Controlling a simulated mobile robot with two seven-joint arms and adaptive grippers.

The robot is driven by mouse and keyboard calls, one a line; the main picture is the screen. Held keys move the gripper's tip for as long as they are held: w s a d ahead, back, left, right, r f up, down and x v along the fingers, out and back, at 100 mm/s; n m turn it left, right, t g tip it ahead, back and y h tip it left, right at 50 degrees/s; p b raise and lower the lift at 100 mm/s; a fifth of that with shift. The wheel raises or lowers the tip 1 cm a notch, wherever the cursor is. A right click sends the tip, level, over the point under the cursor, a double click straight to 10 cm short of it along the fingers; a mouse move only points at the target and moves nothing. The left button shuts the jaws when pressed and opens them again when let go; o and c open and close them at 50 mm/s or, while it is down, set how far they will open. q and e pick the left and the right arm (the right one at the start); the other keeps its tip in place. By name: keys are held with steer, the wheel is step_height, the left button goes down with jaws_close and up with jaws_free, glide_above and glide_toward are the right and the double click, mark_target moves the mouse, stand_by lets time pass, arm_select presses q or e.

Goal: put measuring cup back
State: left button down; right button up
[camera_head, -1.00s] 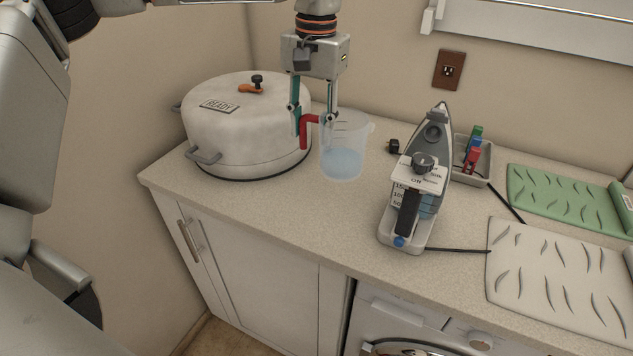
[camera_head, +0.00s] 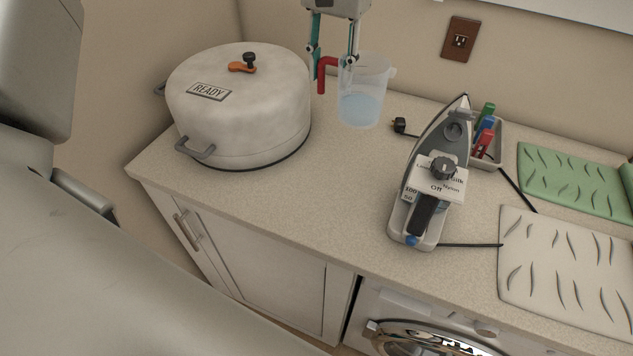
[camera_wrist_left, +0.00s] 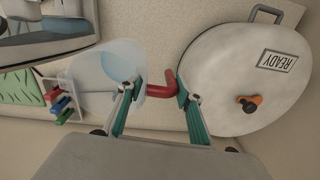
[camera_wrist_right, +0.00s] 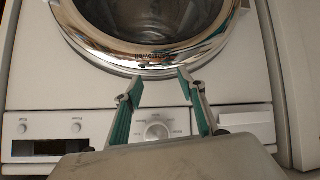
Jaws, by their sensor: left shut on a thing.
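The measuring cup (camera_head: 366,88) is clear, with bluish water in it and a red handle (camera_head: 323,73). It is upright, right of the white pot, near the back wall; I cannot tell if its base touches the counter. My left gripper (camera_head: 332,68) is shut on the red handle, at the cup's left side. In the left wrist view the cup (camera_wrist_left: 112,65) shows beyond the fingers, with the red handle (camera_wrist_left: 160,91) between the fingertips. My right gripper (camera_wrist_right: 158,88) is open and empty in the right wrist view, in front of a washing machine.
The large white pot (camera_head: 236,115) marked READY stands at left. The iron (camera_head: 432,180), a marker tray (camera_head: 488,155), a green mat (camera_head: 570,180) and a white mat (camera_head: 560,265) lie to the right. Bare counter (camera_head: 320,180) shows in front. The washing machine door (camera_wrist_right: 145,60) is below.

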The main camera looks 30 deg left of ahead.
arm_select(q)
steer(key=shift+n, duration=0.3)
steer(key=shift+s, duration=0.3)
steer(key=s+d+r+n, duration=0.1)
steer(key=s+r+n, duration=0.2)
steer(key=s+n, duration=1.3)
steer(key=f+b, duration=0.1)
steer(key=f, duration=0.5)
steer(key=w+f+n+b, duration=0.1)
steer(key=f, duration=0.6)
steer(key=w+f+n+b, duration=0.1)
steer(key=f, duration=0.6)
steer(key=shift+d+g+h, duration=0.15)
steer(key=shift+g+h, duration=0.15)
steer(key=shift+w+f+b, duration=0.1)
steer(key=shift+f+b, duration=0.05)
steer(key=shift+b, duration=0.25)
arm_select(e)
steer(key=a, duration=0.1)
steer(key=w+a, duration=0.1)
steer(key=shift+w+a+t+y, duration=0.25)
steer(key=shift+a+t+y, duration=0.05)
steer(key=shift+y, duration=0.1)
